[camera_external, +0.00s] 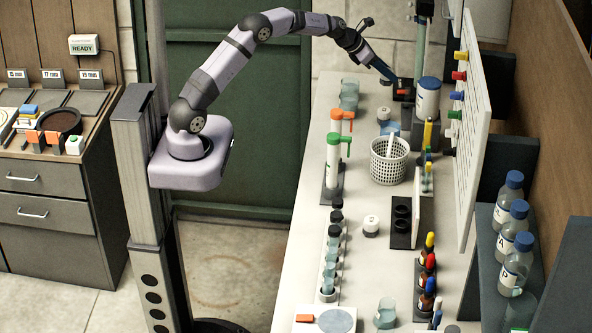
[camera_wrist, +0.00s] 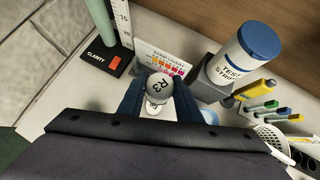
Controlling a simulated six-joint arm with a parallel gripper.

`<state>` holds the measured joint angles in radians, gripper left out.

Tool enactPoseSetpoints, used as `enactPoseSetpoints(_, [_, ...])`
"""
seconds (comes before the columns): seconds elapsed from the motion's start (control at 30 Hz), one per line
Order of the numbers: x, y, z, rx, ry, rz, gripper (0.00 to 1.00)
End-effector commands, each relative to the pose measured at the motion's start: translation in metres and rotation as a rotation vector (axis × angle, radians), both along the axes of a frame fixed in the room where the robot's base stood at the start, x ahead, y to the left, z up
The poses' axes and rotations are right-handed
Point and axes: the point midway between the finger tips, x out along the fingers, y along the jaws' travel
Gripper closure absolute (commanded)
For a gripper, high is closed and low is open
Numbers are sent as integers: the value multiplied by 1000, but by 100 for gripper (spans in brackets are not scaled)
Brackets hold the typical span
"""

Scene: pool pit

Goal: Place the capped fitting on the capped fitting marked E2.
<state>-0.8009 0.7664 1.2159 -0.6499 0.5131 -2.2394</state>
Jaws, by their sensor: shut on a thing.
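My gripper (camera_wrist: 159,96) has its blue fingers closed on a white capped fitting (camera_wrist: 161,85), whose round top reads R3 in the wrist view. In the external view my gripper (camera_external: 391,78) is over the far end of the bench, and the held fitting is hard to make out. Another pale piece (camera_wrist: 154,108) shows just below the held fitting, mostly hidden; I cannot tell whether they touch. In the external view one white capped fitting (camera_external: 384,114) stands below the gripper and another (camera_external: 371,226) farther forward. I cannot read an E2 mark on either.
A blue-lidded test strips bottle (camera_wrist: 245,55) stands right of the gripper, with a colour chart (camera_wrist: 163,63) behind the held fitting. The black clarity stand (camera_wrist: 107,61) is at left. A white basket (camera_external: 389,160) and pens (camera_wrist: 258,90) are close by.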

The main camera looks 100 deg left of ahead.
Motion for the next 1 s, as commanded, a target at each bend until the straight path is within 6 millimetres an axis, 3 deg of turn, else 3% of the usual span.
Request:
enactPoseSetpoints(0.27, [0,1,-1,0,1,27,95])
enactPoseSetpoints(0.7, [0,0,-57,-2,1,27,95])
enactPoseSetpoints(1.0, [0,0,-67,-1,2,26,95])
